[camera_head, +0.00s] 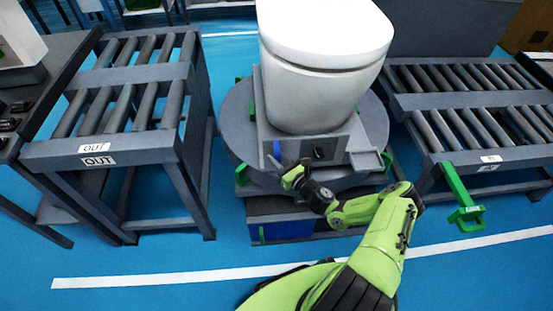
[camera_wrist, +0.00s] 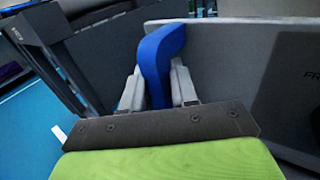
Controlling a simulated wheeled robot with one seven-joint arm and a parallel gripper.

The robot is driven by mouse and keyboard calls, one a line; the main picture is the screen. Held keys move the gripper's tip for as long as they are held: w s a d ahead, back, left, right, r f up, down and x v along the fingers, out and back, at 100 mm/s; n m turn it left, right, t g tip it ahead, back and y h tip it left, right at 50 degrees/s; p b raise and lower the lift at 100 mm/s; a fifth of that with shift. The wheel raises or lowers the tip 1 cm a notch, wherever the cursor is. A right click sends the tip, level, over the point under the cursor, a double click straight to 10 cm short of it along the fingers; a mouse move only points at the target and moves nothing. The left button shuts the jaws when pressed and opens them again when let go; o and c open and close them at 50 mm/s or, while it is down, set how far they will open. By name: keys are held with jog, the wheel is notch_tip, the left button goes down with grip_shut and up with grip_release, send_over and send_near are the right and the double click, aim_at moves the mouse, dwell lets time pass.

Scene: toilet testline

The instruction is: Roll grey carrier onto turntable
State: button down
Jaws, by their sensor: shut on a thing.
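The grey carrier (camera_head: 340,148) sits on the round grey turntable (camera_head: 238,118) in the head view, with a white toilet (camera_head: 315,80) standing upright on it. A blue handle (camera_head: 277,150) is on the carrier's near left side. My gripper (camera_head: 283,168) is at this handle. In the wrist view the blue handle (camera_wrist: 158,60) stands between my two grey fingers (camera_wrist: 158,88), which are shut on it. The carrier's grey side wall (camera_wrist: 235,50) shows behind the handle. The carrier's far side is hidden by the toilet.
A roller conveyor marked OUT (camera_head: 120,100) stands to the left of the turntable. Another roller conveyor (camera_head: 470,110) stands to the right, with a green bracket (camera_head: 462,197) at its near edge. The blue floor (camera_head: 120,265) in front is clear, with a white line across it.

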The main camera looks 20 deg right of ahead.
jog(key=c, duration=1.2)
grip_release()
jog(key=shift+s+f, duration=0.1)
jog(key=shift+f, duration=0.1)
jog(key=shift+c, duration=0.2)
jog(key=shift+o, duration=1.1)
jog(key=shift+r, duration=0.15)
jog(key=p+v, duration=0.3)
jog(key=v, duration=1.2)
jog(key=shift+s+d, duration=0.25)
jog(key=shift+s, duration=0.05)
jog(key=shift+r, duration=0.1)
